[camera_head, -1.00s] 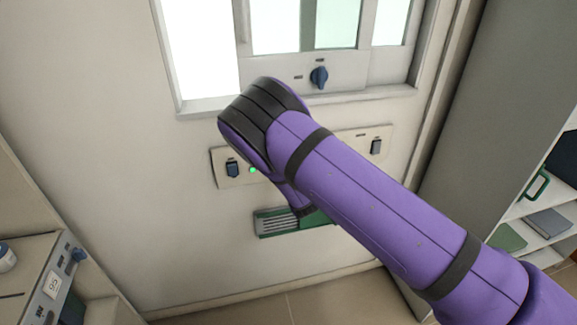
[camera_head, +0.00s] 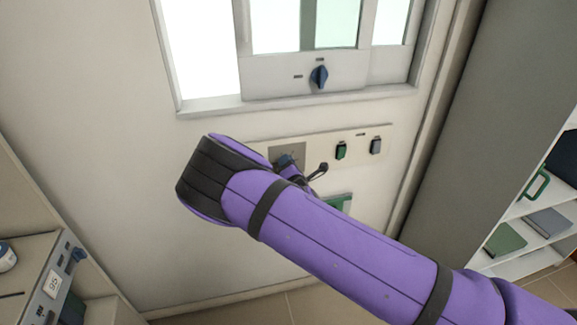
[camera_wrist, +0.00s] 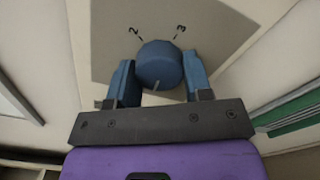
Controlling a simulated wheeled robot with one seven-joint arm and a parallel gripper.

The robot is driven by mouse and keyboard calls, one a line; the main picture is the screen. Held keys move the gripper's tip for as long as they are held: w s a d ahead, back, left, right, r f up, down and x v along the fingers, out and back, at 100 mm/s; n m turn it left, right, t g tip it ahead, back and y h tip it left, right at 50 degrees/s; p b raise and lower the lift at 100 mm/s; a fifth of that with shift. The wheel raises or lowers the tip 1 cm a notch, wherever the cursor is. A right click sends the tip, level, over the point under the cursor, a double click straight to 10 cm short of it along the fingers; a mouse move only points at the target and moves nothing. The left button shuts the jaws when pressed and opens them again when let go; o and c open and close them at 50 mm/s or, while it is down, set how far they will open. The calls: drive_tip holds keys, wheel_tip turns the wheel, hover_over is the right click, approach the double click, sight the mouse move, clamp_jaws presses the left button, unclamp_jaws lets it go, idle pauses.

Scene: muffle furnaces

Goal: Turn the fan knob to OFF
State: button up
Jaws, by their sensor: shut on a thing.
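A round blue knob (camera_wrist: 158,64) with the numerals 2 and 3 printed beyond it sits on a grey plate (camera_wrist: 100,60) in the wrist view. A small pale mark on it points towards my gripper. My gripper (camera_wrist: 160,80) is shut on this knob, with one blue finger on each side. In the head view the grey plate (camera_head: 291,150) is on the wall panel below the window, and my arm hides part of the knob and fingers. I cannot read the word OFF anywhere.
Another blue knob (camera_head: 319,77) sits on the window's lower panel. A green switch (camera_head: 341,151) and a grey-blue switch (camera_head: 375,146) are right of my gripper on the wall panel (camera_head: 357,140). A shelf (camera_head: 540,240) stands at the right, a device (camera_head: 50,285) at lower left.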

idle(0.3)
drive_tip(key=o, duration=0.9)
drive_tip(key=shift+s, duration=0.1)
drive_tip(key=v, duration=1)
drive_tip(key=shift+s+d, duration=0.1)
drive_tip(key=shift+s, duration=0.25)
